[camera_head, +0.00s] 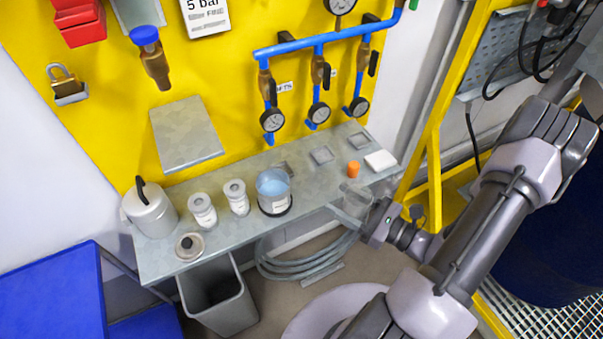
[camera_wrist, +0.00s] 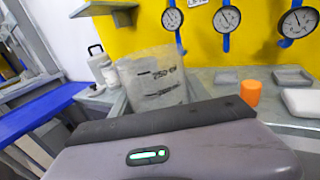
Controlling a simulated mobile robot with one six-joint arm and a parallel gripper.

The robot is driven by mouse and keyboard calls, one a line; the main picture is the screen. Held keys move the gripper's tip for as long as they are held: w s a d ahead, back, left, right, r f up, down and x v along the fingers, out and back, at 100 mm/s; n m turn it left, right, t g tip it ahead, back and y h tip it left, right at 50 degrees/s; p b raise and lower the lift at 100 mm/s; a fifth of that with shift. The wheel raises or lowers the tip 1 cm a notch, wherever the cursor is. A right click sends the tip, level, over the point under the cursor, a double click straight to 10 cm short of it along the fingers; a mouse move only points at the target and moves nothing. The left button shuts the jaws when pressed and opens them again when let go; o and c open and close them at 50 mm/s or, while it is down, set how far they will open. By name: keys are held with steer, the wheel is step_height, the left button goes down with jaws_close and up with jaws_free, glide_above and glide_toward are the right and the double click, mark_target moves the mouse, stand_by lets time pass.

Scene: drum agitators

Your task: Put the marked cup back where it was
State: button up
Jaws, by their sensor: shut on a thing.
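A clear, translucent cup (camera_head: 352,203) with dark printed markings is at the front edge of the shelf, towards its right end, in the head view. My gripper (camera_head: 370,218) is shut on it from the right. In the wrist view the cup (camera_wrist: 152,78) stands upright beyond the dark gripper edge (camera_wrist: 155,117), with a "250" scale mark facing me. Its lower part and the fingertips are hidden there. The cup looks empty. The grey shelf (camera_head: 225,233) has shallow square places (camera_head: 322,154) at the back right.
Gauges (camera_head: 272,121) hang above. A bin (camera_head: 217,297) stands below.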

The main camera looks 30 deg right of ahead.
steer(key=w+b, duration=0.1)
steer(key=w, duration=0.3)
steer(key=w+a+f+b, duration=0.1)
steer(key=w, duration=0.4)
steer(key=w+b, duration=0.1)
steer(key=w, duration=0.4)
steer(key=shift+w+a+f, duration=0.1)
steer(key=shift+a+f, duration=0.05)
steer(key=shift+f, duration=0.1)
steer(key=f, duration=0.1)
steer(key=f+b, duration=0.2)
steer(key=shift+w+f, duration=0.25)
steer(key=shift+f, duration=0.15)
steer(key=shift+r, duration=0.2)
steer(key=shift+f, duration=0.2)
steer(key=o, duration=1.5)
steer(key=shift+o, duration=0.2)
steer(key=shift+r, duration=0.1)
